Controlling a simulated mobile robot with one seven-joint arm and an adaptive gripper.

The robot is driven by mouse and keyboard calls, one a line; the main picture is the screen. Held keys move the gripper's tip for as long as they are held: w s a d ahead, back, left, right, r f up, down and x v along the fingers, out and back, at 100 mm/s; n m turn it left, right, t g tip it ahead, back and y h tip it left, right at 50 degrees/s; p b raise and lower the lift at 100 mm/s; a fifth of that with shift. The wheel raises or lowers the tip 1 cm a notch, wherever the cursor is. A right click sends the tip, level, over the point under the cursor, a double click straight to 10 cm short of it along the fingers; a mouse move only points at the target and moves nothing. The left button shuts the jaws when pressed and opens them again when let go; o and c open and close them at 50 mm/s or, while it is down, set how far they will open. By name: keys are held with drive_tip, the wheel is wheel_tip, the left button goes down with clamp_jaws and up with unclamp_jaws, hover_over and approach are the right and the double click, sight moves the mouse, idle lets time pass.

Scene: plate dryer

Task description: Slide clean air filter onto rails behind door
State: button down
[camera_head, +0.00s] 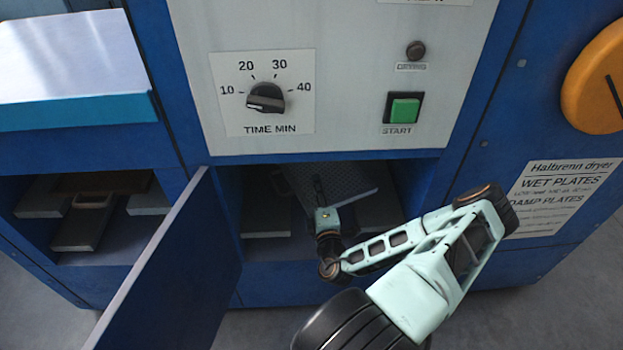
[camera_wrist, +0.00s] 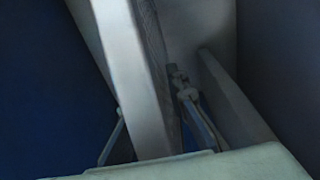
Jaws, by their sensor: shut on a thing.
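The air filter (camera_head: 343,183) is a grey mesh panel with a pale frame, tilted inside the open lower compartment. My gripper (camera_head: 319,190) reaches into the opening and is shut on the filter's near edge. In the wrist view, the filter (camera_wrist: 125,70) stands as a light grey strip between the two fingers of my gripper (camera_wrist: 150,100). One rail (camera_head: 266,224) shows as a grey ledge on the compartment's left, and another rail (camera_head: 382,212) on its right. The filter appears above them; contact cannot be told. The blue door (camera_head: 175,270) stands open at the left.
A second open compartment at the left holds a grey panel with a handle (camera_head: 85,225). Above the opening is a panel with a timer knob (camera_head: 265,97) and a green start button (camera_head: 404,108). Blue walls bound the opening closely; the floor in front is clear.

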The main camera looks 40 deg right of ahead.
wheel_tip(320, 180, down, 7)
drive_tip(key=b, duration=0.7)
drive_tip(key=shift+r+b, duration=0.2)
drive_tip(key=shift+b, duration=0.1)
drive_tip(key=shift+s+f, duration=0.1)
drive_tip(key=shift+f, duration=0.45)
